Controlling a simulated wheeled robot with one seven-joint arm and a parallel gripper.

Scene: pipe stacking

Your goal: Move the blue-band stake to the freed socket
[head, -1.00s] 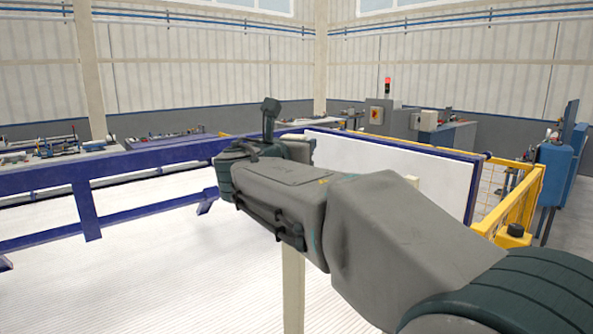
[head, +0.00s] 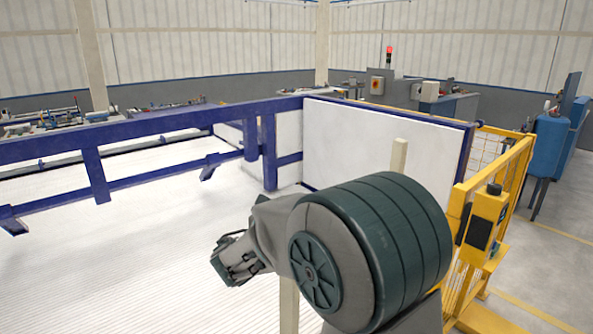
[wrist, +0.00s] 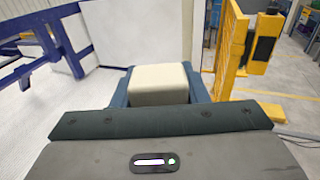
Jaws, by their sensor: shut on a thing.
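My gripper (wrist: 160,92) shows in the wrist view, with a blue-grey finger on each side of a pale cream squared end (wrist: 160,78). It is shut on this stake, seen from its end. No blue band shows on it, and the rest of its length is hidden. One pale upright post (head: 289,305) shows below my arm. Another pale post (head: 399,157) rises behind it, before a white panel. No socket can be made out.
A blue rail frame (head: 95,172) runs across the left over a white ribbed floor. The white panel (head: 345,140) stands behind my arm. A yellow guard fence with a control box (head: 487,215) stands close on the right. Machine benches (head: 60,118) line the back.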

